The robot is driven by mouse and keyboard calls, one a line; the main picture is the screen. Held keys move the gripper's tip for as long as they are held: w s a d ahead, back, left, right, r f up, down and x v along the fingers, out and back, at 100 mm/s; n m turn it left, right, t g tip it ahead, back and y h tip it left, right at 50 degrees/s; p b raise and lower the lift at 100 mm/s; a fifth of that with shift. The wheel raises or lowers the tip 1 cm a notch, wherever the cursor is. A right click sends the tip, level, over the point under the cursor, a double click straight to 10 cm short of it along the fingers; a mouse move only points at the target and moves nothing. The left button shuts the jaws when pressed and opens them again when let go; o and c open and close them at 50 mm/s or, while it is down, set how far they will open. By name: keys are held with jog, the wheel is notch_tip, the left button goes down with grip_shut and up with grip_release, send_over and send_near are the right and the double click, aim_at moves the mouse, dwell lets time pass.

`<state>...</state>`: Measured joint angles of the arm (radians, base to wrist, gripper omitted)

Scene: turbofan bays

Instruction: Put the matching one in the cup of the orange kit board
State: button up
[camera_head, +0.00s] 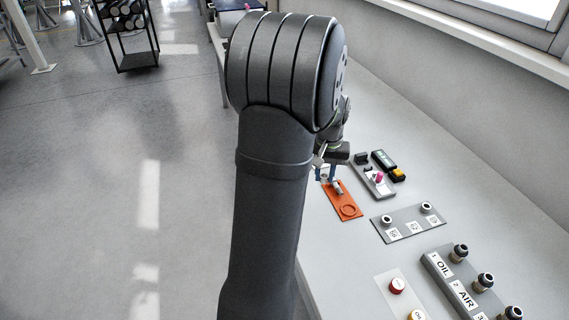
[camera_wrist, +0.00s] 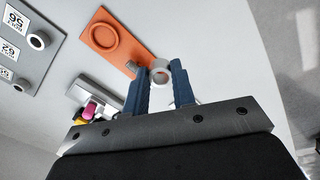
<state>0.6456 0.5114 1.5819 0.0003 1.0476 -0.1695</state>
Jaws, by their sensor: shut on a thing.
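The orange kit board (camera_head: 336,200) lies on the bench, and in the wrist view (camera_wrist: 125,45) it is at the upper middle. Its round orange cup (camera_wrist: 103,41) looks empty; it also shows in the head view (camera_head: 348,211). A small grey piece (camera_wrist: 132,66) is at the board's other end. My gripper (camera_wrist: 160,80) has its blue fingers shut on a light grey ring (camera_wrist: 160,66), hole facing the camera, close to that end and away from the cup. In the head view, my arm partly hides my gripper (camera_head: 327,174). Height above the board is unclear.
A grey plate (camera_head: 405,233) holds two grey rings (camera_head: 426,207) (camera_head: 387,220) and several number labels; its middle place has no ring. A labelled OIL/AIR block (camera_head: 462,285) with knobs is at right.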

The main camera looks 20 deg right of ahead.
send_near(348, 211)
jog(key=shift+m, duration=0.3)
jog(key=shift+d+f, duration=0.1)
jog(key=shift+f, duration=2.55)
jog(key=shift+f, duration=0.55)
jog(key=o, duration=1.4)
jog(key=shift+o, duration=0.2)
notch_tip(348, 211, up, 7)
jog(key=shift+f, duration=3.5)
